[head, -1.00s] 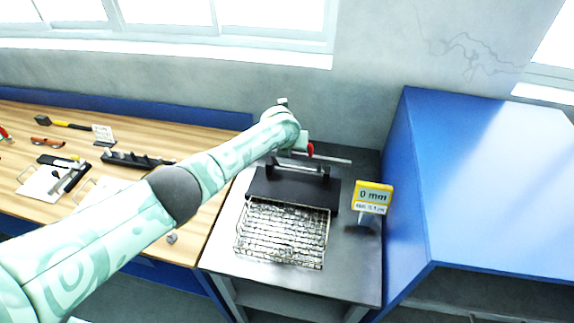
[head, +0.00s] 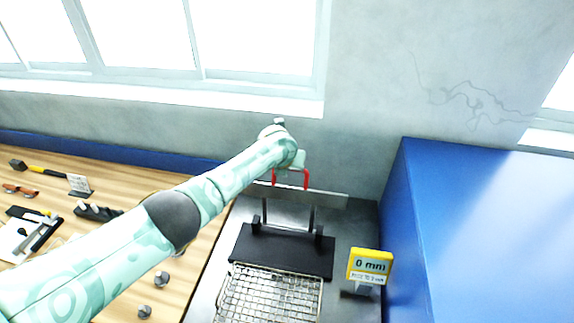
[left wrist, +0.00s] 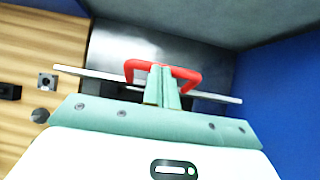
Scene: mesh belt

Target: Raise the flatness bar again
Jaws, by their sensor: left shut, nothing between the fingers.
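The flatness bar is a long pale grey strip (head: 325,195) with a red loop handle (head: 305,178). It stands raised on two dark uprights (head: 284,214) above a black base (head: 282,252), behind the wire mesh (head: 270,293). My left gripper (head: 294,162) is at the red handle, its fingertips partly hidden in the head view. In the left wrist view the closed fingers (left wrist: 162,86) lie across the middle of the red handle (left wrist: 190,75), with the bar (left wrist: 222,97) to both sides. Nothing shows clamped between them. My right gripper is not in view.
A yellow-topped sign reading 0 mm (head: 370,265) stands right of the mesh on the grey table. A large blue cabinet (head: 480,220) closes off the right side. The wooden bench (head: 110,180) at left holds tools and small metal parts.

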